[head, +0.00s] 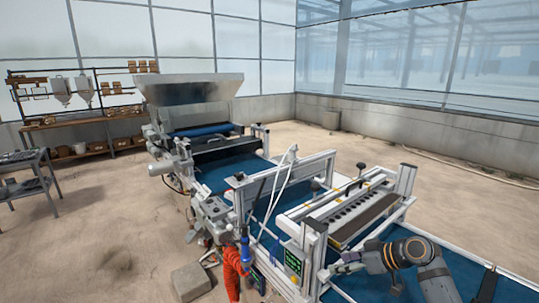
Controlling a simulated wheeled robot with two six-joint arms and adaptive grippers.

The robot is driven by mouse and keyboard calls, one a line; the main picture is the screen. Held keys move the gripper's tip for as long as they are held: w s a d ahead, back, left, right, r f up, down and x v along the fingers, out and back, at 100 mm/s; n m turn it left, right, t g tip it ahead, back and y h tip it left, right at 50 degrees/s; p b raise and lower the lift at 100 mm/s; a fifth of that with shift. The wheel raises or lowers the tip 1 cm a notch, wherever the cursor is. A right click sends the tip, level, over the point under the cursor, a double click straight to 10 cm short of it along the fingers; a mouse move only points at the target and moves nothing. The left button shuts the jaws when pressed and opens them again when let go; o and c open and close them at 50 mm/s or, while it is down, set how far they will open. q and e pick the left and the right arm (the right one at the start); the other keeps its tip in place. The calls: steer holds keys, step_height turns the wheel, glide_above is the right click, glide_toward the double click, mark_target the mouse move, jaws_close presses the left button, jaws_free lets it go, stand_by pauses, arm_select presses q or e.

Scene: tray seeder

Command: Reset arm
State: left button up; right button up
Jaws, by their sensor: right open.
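My right arm comes in from the lower right, with a dark wrist and orange rings. My right gripper (329,270) is open, with nothing seen between its fingers, and points left. It appears beside the small control box with a green display (293,262), over the near part of the blue conveyor belt (350,285); whether it touches anything cannot be told. The tray seeder (250,185) runs from the back left to the lower right. My left gripper is not in view.
The seeder's metal frame (405,180) and row of nozzles (350,208) stand just behind my right arm. A hopper (190,88) is farther back. An orange hose (231,270) and a grey block (190,282) are at lower left. Floor is free at left and back right.

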steer(key=s+a+f+m+g+h, duration=0.2)
steer(key=s+f+m+h, duration=0.15)
steer(key=s+f, duration=1.05)
steer(key=s+d+m+h, duration=0.2)
steer(key=s+h, duration=0.1)
steer(key=s, duration=0.5)
steer(key=s+d+m+h, duration=0.2)
steer(key=s+d, duration=0.1)
steer(key=s, duration=0.5)
step_height(320, 180, down, 39)
steer(key=s+d+g+b, duration=0.2)
steer(key=b, duration=1.1)
arm_select(q)
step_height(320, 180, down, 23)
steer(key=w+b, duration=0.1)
steer(key=b, duration=0.9)
arm_select(e)
steer(key=s+d+f+g, duration=0.1)
steer(key=s+f, duration=0.9)
steer(key=f, duration=0.3)
steer(key=s+d+f, duration=0.1)
steer(key=s+f, duration=0.8)
steer(key=f, duration=0.4)
arm_select(q)
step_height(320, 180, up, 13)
steer(key=p, duration=1.3)
arm_select(e)
step_height(320, 180, up, 13)
steer(key=shift+a+f, duration=0.15)
steer(key=shift+a, duration=0.05)
